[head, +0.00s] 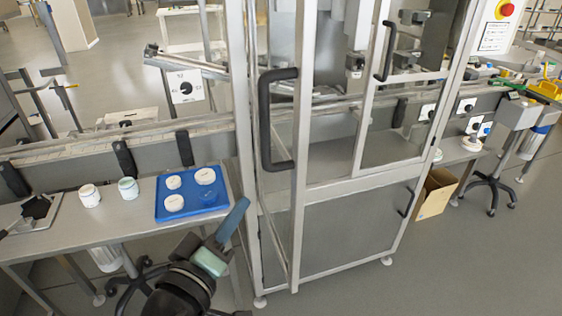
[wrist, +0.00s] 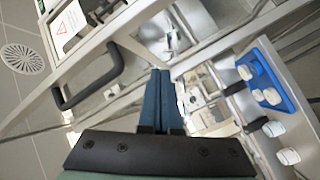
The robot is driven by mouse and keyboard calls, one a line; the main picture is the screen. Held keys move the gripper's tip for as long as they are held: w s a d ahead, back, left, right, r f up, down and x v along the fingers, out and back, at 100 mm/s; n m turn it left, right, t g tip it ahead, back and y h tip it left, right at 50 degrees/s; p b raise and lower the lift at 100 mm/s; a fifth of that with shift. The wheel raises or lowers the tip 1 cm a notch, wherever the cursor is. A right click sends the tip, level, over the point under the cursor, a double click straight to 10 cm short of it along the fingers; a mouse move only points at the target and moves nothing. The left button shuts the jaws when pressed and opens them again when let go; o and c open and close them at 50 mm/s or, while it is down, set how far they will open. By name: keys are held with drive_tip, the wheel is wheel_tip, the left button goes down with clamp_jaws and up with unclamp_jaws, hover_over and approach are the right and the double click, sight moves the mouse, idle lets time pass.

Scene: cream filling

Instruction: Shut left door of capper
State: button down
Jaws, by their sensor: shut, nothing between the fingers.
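The left door (head: 298,180) of the capper is a tall grey metal frame with a clear pane and a black handle (head: 266,120). It stands swung out from the cabinet, open. The right door (head: 370,90), with its own black handle (head: 385,50), looks closed. My gripper (head: 243,203) has blue fingers, shut and empty, to the left of the open door and low beside the blue tray. In the wrist view the shut fingers (wrist: 160,72) point towards the machine, with a black door handle (wrist: 88,82) to their left. Whether the fingers touch the frame cannot be told.
A blue tray (head: 165,215) with white-lidded jars sits on the side table (head: 120,225), close left of my gripper. More jars (head: 128,188) stand beside it. A conveyor runs behind. A cardboard box (head: 436,190) stands right of the capper. Floor in front is clear.

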drive_tip(key=s+a+f+n+h+p, duration=0.1)
drive_tip(key=s+a+n+h+p, duration=0.15)
drive_tip(key=s+n+p, duration=0.45)
drive_tip(key=w+d+m+p, duration=0.1)
drive_tip(key=w+d+p, duration=0.4)
drive_tip(key=w+d, duration=0.4)
drive_tip(key=shift+w+f+g, duration=0.25)
drive_tip(key=shift+w+g, duration=0.05)
drive_tip(key=shift+w, duration=0.4)
drive_tip(key=shift+d, duration=0.2)
